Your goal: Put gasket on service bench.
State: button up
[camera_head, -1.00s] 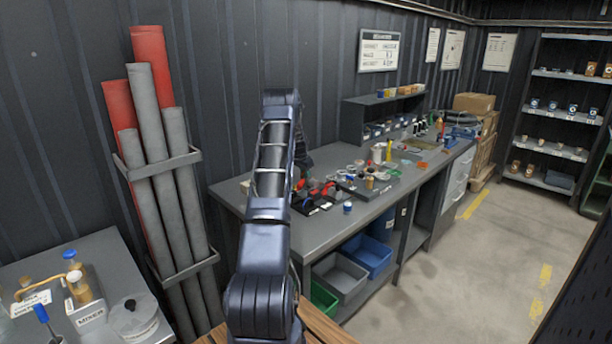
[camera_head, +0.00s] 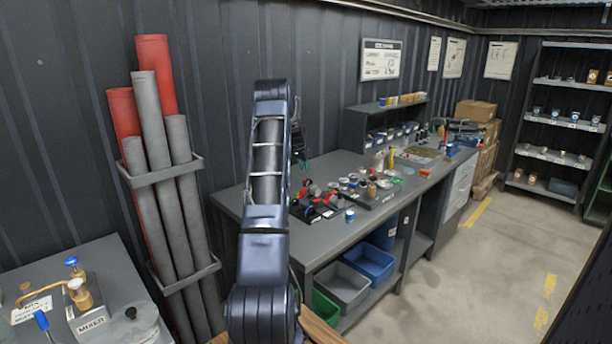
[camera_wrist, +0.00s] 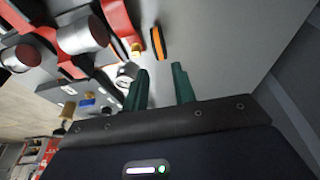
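My gripper (camera_wrist: 160,78) shows in the wrist view as two green fingers standing apart, with nothing visible between them. A thin ring with an orange face and dark edge (camera_wrist: 157,42) lies just beyond the fingertips; it may be the gasket, but I cannot be sure. The service bench (camera_head: 330,246) is the long grey bench along the wall in the head view, and its pale top fills much of the wrist view.
Red-handled tools (camera_head: 318,197) and several small parts crowd the bench. Grey (camera_head: 342,283) and blue (camera_head: 368,262) bins sit beneath. Tall pipes in a rack (camera_head: 165,160) stand left of my arm, with a mixer table (camera_head: 80,300) at lower left. The floor at right is clear.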

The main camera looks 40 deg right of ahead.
jog(key=w+a+r+n+t, duration=0.1)
jog(key=a+r+n, duration=0.3)
jog(key=a+r, duration=1.3)
jog(key=s+a+r+n+t+y, duration=0.1)
jog(key=s+a+r+n, duration=0.15)
jog(key=a, duration=0.85)
jog(key=s+a+r+n+t, duration=0.1)
jog(key=s+a+r, duration=0.25)
jog(key=a, duration=0.75)
jog(key=s+a+r+n+y, duration=0.1)
jog(key=s+a+r+n, duration=0.15)
jog(key=s+a, duration=0.55)
jog(key=s+a+r+n, duration=0.1)
jog(key=s+a+n, duration=0.2)
jog(key=s+a, duration=0.5)
jog(key=s+a+f+n, duration=0.2)
jog(key=s+a+f, duration=0.1)
jog(key=s+a, duration=0.3)
jog(key=s+a+f+n+t+y, duration=0.1)
jog(key=s+a+f+n, duration=0.1)
jog(key=s+a, duration=0.4)
jog(key=shift+s+a+f+n+t, duration=0.3)
jog(key=shift+s+f+n, duration=0.15)
jog(key=shift+s, duration=0.6)
